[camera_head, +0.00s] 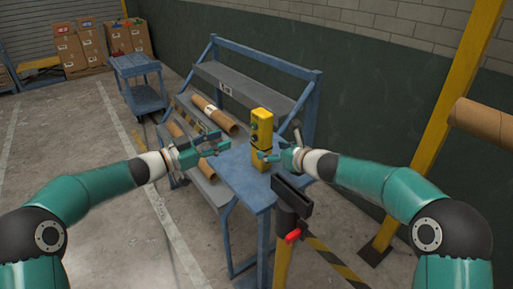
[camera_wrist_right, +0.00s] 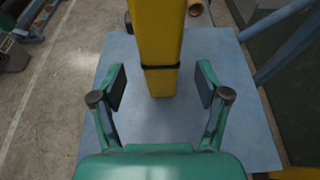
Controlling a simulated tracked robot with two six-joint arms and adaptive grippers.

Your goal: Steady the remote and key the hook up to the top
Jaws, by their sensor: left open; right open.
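The remote is a yellow upright box (camera_head: 262,132) with dark round parts on its side, standing on the blue table (camera_head: 243,181). In the right wrist view the yellow remote (camera_wrist_right: 158,45) has a black band and rises between my right gripper's fingers. My right gripper (camera_head: 272,156) is open, its fingers on either side of the remote's lower part, with gaps showing. My left gripper (camera_head: 221,142) is open and empty, to the left of the remote and apart from it. I cannot make out a hook.
A blue-framed rack (camera_head: 245,85) with brown tubes (camera_head: 214,115) stands behind the table. A dark holder on a yellow post with a red lever (camera_head: 292,236) stands in front. A yellow column (camera_head: 440,130) and a large tube (camera_head: 485,124) are at right.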

